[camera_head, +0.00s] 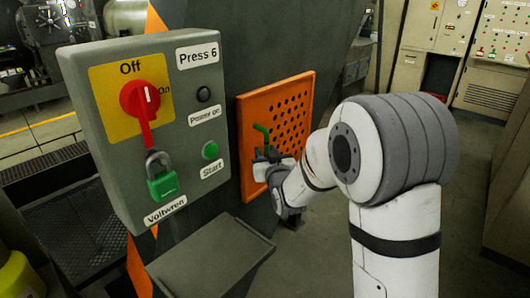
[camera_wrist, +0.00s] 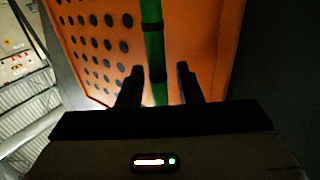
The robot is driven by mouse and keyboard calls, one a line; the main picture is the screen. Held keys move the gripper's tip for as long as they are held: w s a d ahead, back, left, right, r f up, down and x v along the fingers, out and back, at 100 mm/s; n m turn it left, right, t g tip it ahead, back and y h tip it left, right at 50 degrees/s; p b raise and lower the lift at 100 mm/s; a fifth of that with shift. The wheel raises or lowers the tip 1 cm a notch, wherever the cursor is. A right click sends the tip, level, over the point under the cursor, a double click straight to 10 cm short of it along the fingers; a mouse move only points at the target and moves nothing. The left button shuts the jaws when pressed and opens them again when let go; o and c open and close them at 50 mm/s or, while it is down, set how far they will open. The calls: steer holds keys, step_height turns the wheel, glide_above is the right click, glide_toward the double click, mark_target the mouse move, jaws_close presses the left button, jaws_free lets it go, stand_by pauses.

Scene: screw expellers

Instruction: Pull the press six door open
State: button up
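The press six door is an orange panel (camera_head: 303,83) with rows of round holes, set on the dark side of the press in the head view. It looks flush there. A green bar handle (camera_head: 261,130) stands out from it. My gripper (camera_head: 268,155) is at the handle, low on the door. In the wrist view the orange door (camera_wrist: 205,40) fills the background and the green handle (camera_wrist: 153,45) runs down between my gripper's two dark fingers (camera_wrist: 159,85). The fingers are apart, with gaps visible on both sides of the handle. Part of the handle is hidden by my gripper in the head view.
A grey control box (camera_head: 120,180) labelled Press 6 stands left of the door, with a red switch (camera_head: 140,100) and a green padlock (camera_head: 161,180). A grey ledge (camera_head: 210,262) juts out below. Cream cabinets (camera_head: 420,25) stand behind, with open floor before them.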

jaws_close()
stand_by(0.3)
stand_by(0.4)
